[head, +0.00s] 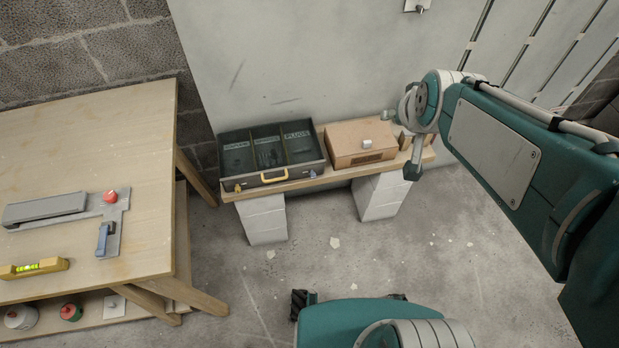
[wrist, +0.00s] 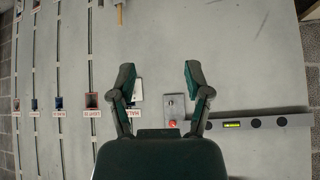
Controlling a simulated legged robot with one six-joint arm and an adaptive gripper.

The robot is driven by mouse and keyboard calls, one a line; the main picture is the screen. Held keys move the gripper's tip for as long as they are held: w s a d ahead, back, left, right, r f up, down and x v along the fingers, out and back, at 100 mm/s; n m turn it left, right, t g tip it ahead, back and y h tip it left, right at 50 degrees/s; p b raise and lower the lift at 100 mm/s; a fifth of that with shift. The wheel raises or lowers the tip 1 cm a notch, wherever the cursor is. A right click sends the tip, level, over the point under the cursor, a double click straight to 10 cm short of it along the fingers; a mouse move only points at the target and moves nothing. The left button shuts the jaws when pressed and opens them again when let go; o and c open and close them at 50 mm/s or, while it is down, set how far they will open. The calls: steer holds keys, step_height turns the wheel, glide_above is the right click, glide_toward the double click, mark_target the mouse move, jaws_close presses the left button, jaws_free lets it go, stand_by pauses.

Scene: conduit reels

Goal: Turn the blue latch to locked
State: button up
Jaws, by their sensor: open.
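A small blue latch-like piece (head: 316,173) sits at the right end of the front of a dark open tray (head: 262,180) in the head view. A small yellow piece (head: 238,188) sits at the left end of the same front. The blue piece is too small to tell how it is turned. My gripper (wrist: 158,75) is open and empty in the wrist view, its fingers spread before a grey wall panel. In the head view my arm's end is right of the tray, apart from it.
A tan box (head: 360,143) stands right of the tray on a plank shelf on pale blocks. A workbench (head: 130,120) at left holds a grey tool with a blue handle (head: 103,238) and a yellow level (head: 35,268). The wrist view shows labelled wall boxes (wrist: 93,100).

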steer(key=w+a+f+t, duration=0.1)
steer(key=w+a+f, duration=0.2)
steer(key=w+f, duration=0.3)
steer(key=w+a+f+t, duration=0.2)
steer(key=w+f, duration=0.1)
steer(key=w, duration=0.5)
steer(key=t+y, duration=0.4)
steer(key=t, duration=0.1)
glide_above(313, 177)
steer(key=s+d, duration=0.3)
step_height(313, 177, down, 34)
steer(key=s+f+t, duration=0.2)
steer(key=s+f, duration=0.4)
steer(key=s, duration=0.1)
steer(key=shift+n+y, duration=0.3)
steer(key=x, duration=1)
steer(key=shift+w+a+f, duration=0.1)
steer(key=shift+w+f, duration=0.25)
jaws_close()
